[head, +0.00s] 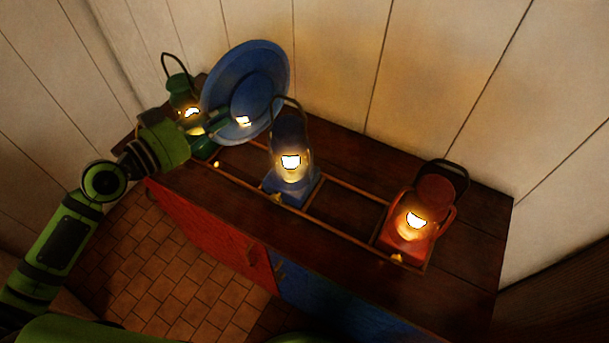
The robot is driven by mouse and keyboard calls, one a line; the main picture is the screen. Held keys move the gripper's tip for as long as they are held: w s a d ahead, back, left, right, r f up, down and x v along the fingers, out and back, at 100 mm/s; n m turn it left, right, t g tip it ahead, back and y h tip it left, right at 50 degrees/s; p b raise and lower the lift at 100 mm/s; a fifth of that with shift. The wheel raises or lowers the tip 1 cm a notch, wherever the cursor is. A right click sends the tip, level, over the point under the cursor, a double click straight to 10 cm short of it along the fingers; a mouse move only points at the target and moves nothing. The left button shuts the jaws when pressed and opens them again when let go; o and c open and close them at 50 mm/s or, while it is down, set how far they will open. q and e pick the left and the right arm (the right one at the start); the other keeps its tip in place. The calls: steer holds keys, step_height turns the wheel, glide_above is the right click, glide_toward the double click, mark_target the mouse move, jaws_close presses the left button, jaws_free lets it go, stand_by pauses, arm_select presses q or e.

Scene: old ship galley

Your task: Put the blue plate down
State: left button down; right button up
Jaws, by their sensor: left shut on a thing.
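The blue plate (250,80) is at the back left of the wooden counter, steeply tilted with its face towards me. My left gripper (213,130) comes in from the left and is shut on the plate's lower left edge. The plate is close to the white wall; I cannot tell whether it touches the wall or the counter. A blue lantern (290,160) stands in front of its lower right part. My right gripper is not in view.
A green lantern (178,88) stands left of the plate, close to my left gripper. A red lantern (413,218) stands towards the right. A low wooden rail frame (346,186) runs along the counter (470,265). Bare counter shows between the blue and red lanterns and at the right end.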

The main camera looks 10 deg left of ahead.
arm_select(q)
step_height(320, 180, down, 13)
steer(key=b, duration=0.2)
steer(key=shift+s+r, duration=0.15)
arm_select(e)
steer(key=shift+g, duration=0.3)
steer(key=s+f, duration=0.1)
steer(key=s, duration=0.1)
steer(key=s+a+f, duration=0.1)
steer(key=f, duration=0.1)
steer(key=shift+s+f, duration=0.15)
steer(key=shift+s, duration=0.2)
arm_select(q)
steer(key=shift+b, duration=0.3)
steer(key=c, duration=1.1)
jaws_free()
steer(key=shift+f, duration=0.2)
steer(key=shift+s, duration=0.1)
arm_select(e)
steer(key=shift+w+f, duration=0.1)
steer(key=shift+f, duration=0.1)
